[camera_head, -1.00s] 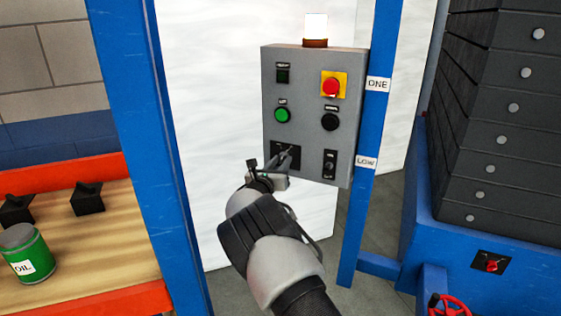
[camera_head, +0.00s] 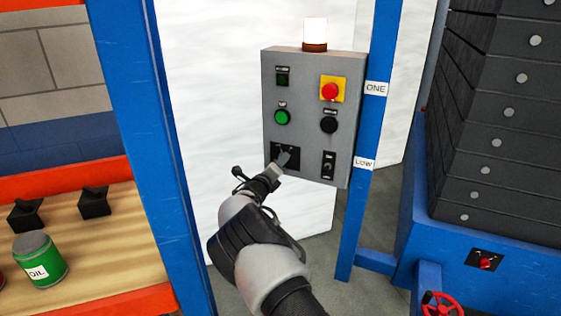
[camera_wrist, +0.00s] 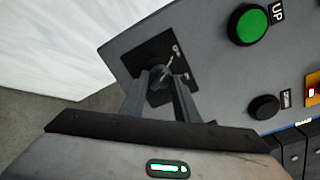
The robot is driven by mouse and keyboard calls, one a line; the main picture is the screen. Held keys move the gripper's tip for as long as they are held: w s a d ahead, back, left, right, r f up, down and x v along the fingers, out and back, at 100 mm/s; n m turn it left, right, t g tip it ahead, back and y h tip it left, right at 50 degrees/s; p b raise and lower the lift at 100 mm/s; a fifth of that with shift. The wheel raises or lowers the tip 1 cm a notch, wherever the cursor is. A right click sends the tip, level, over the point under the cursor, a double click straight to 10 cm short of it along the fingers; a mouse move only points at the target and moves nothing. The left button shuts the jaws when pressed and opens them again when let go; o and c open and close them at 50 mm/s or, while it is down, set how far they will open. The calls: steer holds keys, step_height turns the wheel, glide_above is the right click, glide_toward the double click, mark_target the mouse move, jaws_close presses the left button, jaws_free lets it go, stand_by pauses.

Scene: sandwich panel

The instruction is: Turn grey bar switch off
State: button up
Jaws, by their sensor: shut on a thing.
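The grey bar switch (camera_wrist: 168,66) is a small metal lever on a black square plate (camera_head: 292,151), at the lower left of the grey control panel. In the wrist view it tilts toward the upper right of the picture, out of a dark round base. My gripper (camera_wrist: 160,88) has its two fingers on either side of the switch and is shut on it. In the head view my gripper (camera_head: 284,158) reaches the plate from the lower left and hides most of the switch. Its printed position marks are too small to read.
Above the switch are a green button (camera_head: 282,117) and a red emergency button (camera_head: 330,91). A black button (camera_head: 329,125) and another small switch (camera_head: 328,165) sit to its right. A lit lamp (camera_head: 315,32) tops the panel. Blue posts (camera_head: 138,130) flank it.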

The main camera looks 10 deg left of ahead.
steer(key=shift+n, duration=0.4)
steer(key=o, duration=1)
steer(key=shift+o, duration=0.2)
steer(key=shift+s, duration=0.15)
